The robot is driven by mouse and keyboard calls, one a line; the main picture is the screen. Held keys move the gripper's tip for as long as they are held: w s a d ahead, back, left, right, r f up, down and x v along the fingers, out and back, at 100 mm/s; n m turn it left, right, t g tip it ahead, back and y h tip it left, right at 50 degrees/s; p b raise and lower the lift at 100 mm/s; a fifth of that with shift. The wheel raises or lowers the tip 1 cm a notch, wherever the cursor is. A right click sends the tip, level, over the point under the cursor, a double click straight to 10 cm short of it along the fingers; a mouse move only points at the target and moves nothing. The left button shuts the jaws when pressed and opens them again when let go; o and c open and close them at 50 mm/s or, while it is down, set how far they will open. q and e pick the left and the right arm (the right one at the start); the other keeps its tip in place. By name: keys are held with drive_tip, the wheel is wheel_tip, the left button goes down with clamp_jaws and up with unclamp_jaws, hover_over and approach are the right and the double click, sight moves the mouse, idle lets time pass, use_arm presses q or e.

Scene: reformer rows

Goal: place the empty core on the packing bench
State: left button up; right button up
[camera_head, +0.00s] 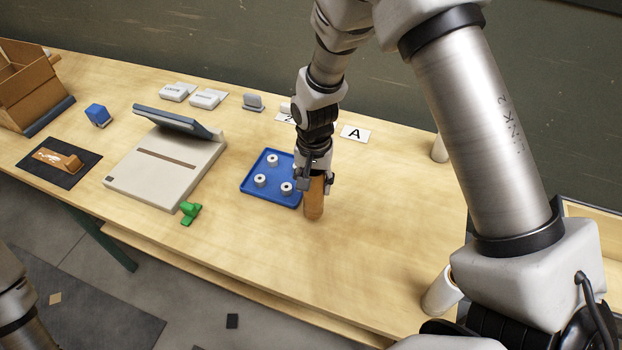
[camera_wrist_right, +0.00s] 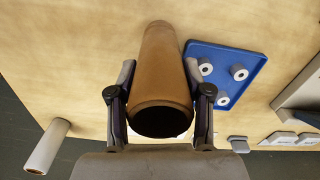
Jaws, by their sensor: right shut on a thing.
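The empty core (camera_head: 314,204) is a brown cardboard tube. My right gripper (camera_head: 315,180) is shut on its upper part and holds it about upright over the packing bench (camera_head: 390,240), just right of the blue tray. In the right wrist view the core (camera_wrist_right: 162,70) sits between both fingers of the gripper (camera_wrist_right: 160,92), its dark open end toward the camera. I cannot tell whether its lower end touches the bench. Only part of my left arm shows at the lower left; its gripper is out of view.
The blue tray (camera_head: 247,183) with three small white rolls stands close left of the core. A green tool (camera_head: 190,212), a grey sealer-like device (camera_head: 165,165) and a cardboard box (camera_head: 28,85) lie further left. A white roll (camera_head: 441,292) stands at the right. Bench right of the core is clear.

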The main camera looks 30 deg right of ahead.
drive_tip(key=f, duration=0.1)
drive_tip(key=w+f+p, duration=0.1)
drive_tip(key=f, duration=0.1)
drive_tip(key=shift+w+a+f, duration=0.2)
drive_tip(key=shift+w+f, duration=0.05)
drive_tip(key=shift+f, duration=0.05)
drive_tip(key=o, duration=1.2)
drive_tip(key=shift+s+a, duration=0.1)
wheel_tip(320, 180, up, 12)
drive_tip(key=b, duration=0.2)
drive_tip(key=shift+r, duration=0.15)
